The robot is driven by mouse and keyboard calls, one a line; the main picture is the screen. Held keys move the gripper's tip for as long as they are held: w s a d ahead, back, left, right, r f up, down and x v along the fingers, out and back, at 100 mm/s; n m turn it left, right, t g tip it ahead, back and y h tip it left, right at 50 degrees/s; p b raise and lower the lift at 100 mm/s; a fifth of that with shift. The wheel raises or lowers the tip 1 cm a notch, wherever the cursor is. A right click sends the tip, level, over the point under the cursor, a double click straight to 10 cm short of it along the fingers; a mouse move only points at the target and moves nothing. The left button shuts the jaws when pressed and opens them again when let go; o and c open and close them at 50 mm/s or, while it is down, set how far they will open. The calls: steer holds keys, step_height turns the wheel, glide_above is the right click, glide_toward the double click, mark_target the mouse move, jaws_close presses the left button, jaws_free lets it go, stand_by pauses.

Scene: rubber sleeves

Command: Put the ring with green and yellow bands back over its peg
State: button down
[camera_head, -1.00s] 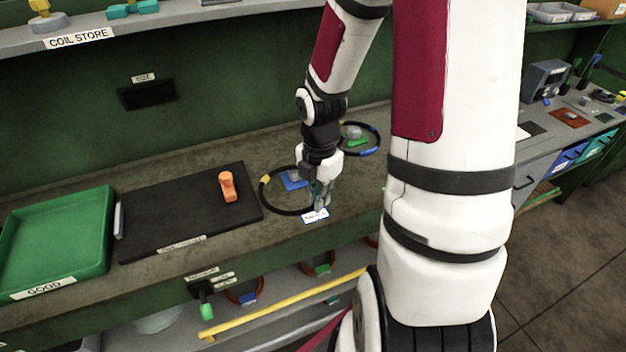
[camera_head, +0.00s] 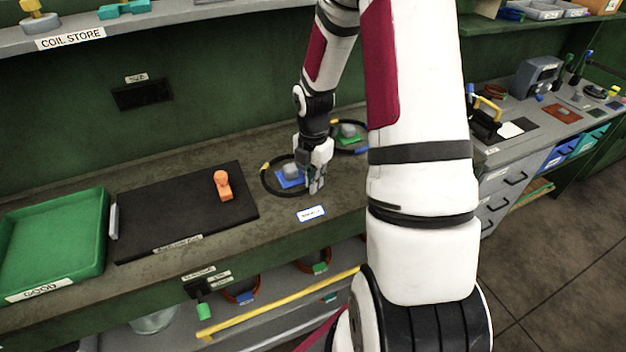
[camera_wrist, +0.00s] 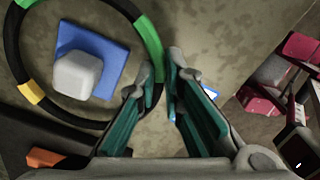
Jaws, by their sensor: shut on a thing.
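The black ring with green and yellow bands (camera_wrist: 31,93) encircles a grey peg (camera_wrist: 78,75) on a blue square base (camera_wrist: 115,62) in the wrist view. In the head view the ring (camera_head: 272,188) also surrounds the peg (camera_head: 291,170). My gripper (camera_wrist: 165,78) is shut on the ring's right side, by a green band (camera_wrist: 148,38). In the head view my gripper (camera_head: 316,188) is at the ring's front right, beside the blue base. Whether the ring touches the bench or is held slightly above it, I cannot tell.
A second black ring (camera_head: 366,149) with blue bands lies around a green base behind my gripper. A white label (camera_head: 311,214) lies in front. A black mat (camera_head: 150,225) with an orange piece (camera_head: 222,185) and a green tray (camera_head: 102,240) are to the left.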

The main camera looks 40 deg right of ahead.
steer(key=shift+f, duration=0.4)
steer(key=c, duration=1.7)
jaws_free()
steer(key=shift+r, duration=0.1)
